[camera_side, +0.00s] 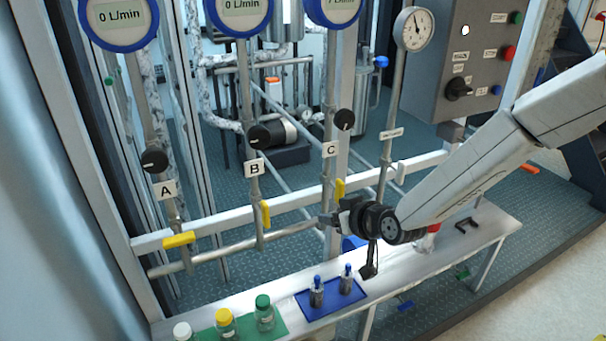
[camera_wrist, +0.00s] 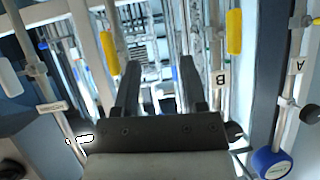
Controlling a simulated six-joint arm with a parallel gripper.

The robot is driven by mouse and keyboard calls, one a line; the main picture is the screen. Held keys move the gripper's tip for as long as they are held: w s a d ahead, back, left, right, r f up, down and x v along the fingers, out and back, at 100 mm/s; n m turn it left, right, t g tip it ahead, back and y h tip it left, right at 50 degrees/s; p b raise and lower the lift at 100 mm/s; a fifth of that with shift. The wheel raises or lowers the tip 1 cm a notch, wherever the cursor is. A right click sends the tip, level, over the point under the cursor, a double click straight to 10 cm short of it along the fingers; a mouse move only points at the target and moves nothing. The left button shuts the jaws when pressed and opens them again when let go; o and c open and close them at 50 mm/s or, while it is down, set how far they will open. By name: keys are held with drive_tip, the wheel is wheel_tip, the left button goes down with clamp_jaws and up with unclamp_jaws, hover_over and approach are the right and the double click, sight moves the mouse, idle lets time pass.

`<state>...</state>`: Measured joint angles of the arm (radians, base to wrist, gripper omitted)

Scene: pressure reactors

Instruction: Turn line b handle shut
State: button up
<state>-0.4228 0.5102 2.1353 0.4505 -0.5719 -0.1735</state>
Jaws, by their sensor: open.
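The yellow line B handle (camera_side: 265,213) lies along its upright pipe, below the B label (camera_side: 254,168). In the wrist view, which is turned over, the line B handle (camera_wrist: 234,31) is right of my fingers, above the B label (camera_wrist: 221,78). My gripper (camera_side: 327,218) is open and empty, to the right of the line B handle in the side view and apart from it. In the wrist view my two fingers (camera_wrist: 158,68) stand apart with no handle between them.
The line C handle (camera_side: 340,188), close to my gripper, lies along its pipe. The line A handle (camera_side: 179,240) lies across its pipe. A white rail (camera_side: 215,222) runs behind. Bottles (camera_side: 265,313) and a blue mat (camera_side: 312,304) are on the bench below.

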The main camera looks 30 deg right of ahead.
sight(267, 211)
drive_tip(key=w+a+t+h, duration=0.1)
drive_tip(key=a+t, duration=0.5)
drive_tip(key=a, duration=0.5)
drive_tip(key=shift+a+f+m+h, duration=0.25)
drive_tip(key=shift+a+m+h, duration=0.05)
drive_tip(key=shift+a+m, duration=0.1)
drive_tip(key=shift+w, duration=0.2)
drive_tip(key=shift+w, duration=3.8)
clamp_jaws()
